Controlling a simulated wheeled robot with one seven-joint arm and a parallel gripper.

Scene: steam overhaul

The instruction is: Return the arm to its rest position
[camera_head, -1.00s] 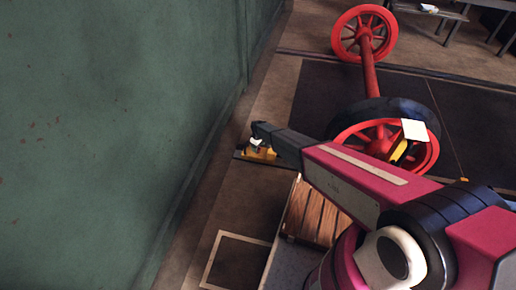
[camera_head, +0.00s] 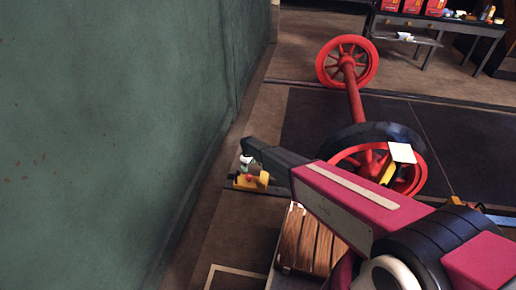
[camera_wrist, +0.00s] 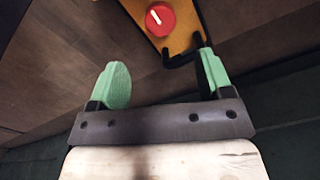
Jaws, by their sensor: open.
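My arm, pink with dark joints, reaches from the lower right toward the green wall in the head view. My gripper (camera_wrist: 158,80) shows in the wrist view with its two green fingers spread apart and nothing between them. In the head view the gripper end (camera_head: 247,163) is small and partly hidden by the dark end of the arm. Beyond the fingertips is a yellow-orange piece (camera_wrist: 178,38) with a red round knob (camera_wrist: 160,19). The same yellow piece shows in the head view (camera_head: 250,182), low beside the wall. I cannot tell its exact distance from the fingers.
A green wall (camera_head: 110,130) fills the left. A red wheelset (camera_head: 354,100) stands beyond the arm, with a white card (camera_head: 402,153) near its closer wheel. A wooden slatted crate (camera_head: 310,240) lies below the arm. A bench (camera_head: 440,24) with red boxes stands at the back right.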

